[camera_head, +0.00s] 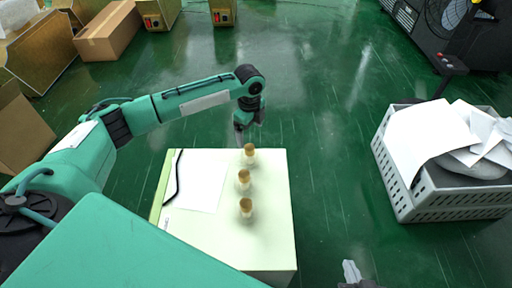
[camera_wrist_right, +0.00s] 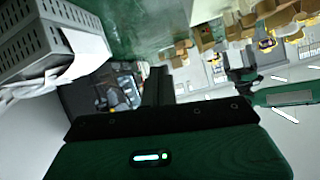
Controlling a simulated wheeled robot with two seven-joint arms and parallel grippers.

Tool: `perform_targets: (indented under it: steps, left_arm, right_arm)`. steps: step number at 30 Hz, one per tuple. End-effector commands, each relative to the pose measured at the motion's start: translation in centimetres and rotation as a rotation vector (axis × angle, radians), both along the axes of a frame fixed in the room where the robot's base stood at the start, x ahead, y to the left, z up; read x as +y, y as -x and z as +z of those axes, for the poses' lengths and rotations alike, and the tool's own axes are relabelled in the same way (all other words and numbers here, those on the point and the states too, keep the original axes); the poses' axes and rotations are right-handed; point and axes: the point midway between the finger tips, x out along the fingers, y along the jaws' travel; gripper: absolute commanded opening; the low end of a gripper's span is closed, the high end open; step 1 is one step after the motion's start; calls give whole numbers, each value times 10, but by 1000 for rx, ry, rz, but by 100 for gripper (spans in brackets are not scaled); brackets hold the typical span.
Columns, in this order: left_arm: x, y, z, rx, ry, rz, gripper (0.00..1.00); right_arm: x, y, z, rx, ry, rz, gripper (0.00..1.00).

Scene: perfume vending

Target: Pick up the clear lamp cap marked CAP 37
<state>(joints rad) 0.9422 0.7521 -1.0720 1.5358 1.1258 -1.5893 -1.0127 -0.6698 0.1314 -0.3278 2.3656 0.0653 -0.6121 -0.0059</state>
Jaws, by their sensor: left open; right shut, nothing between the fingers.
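Three small pieces with tan-brown tops and pale clear lower parts stand in a row on a white box-like table: a far one (camera_head: 249,153), a middle one (camera_head: 243,177) and a near one (camera_head: 246,206). No marking is legible, so I cannot tell which is CAP 37. My left gripper (camera_head: 239,133) points down just beyond the table's far edge, close to the far piece; it is open and empty. My right gripper (camera_head: 352,272) is at the bottom edge of the head view, right of the table, shut and empty.
The white table (camera_head: 276,240) also bears a white sheet (camera_head: 200,182) and a dark cable. A grey crate (camera_head: 405,198) with papers stands on the right; it also shows in the right wrist view (camera_wrist_right: 35,45). Cardboard boxes (camera_head: 108,30) lie at upper left. Green floor between is clear.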

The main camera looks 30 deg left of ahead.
Motion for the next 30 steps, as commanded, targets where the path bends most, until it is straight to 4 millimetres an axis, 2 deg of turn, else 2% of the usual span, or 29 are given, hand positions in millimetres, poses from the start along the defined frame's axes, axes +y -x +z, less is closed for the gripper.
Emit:
perform_targets:
  steps: [4, 11, 16, 23, 26, 30]
  left_arm:
    - [1, 1, -16, 5, -2, 0, 92]
    - [1, 1, -60, 3, -2, 1, 92]
    - [1, 1, -80, 2, -1, 1, 92]
    - [1, 1, -89, 1, 0, 0, 92]
    - [1, 2, -98, 2, -1, 0, 92]
    - [3, 3, -113, 1, -1, 1, 92]
  right_arm:
    - [5, 0, -2, -31, -23, 3, 0]
    - [21, 0, 2, -147, -100, 5, 0]
    - [20, -11, 20, -252, -134, -12, 0]
    - [18, -17, 31, -313, -150, -23, 0]
    - [15, -24, 42, -378, -163, -34, 0]
    - [9, -36, 68, -514, -192, -57, 0]
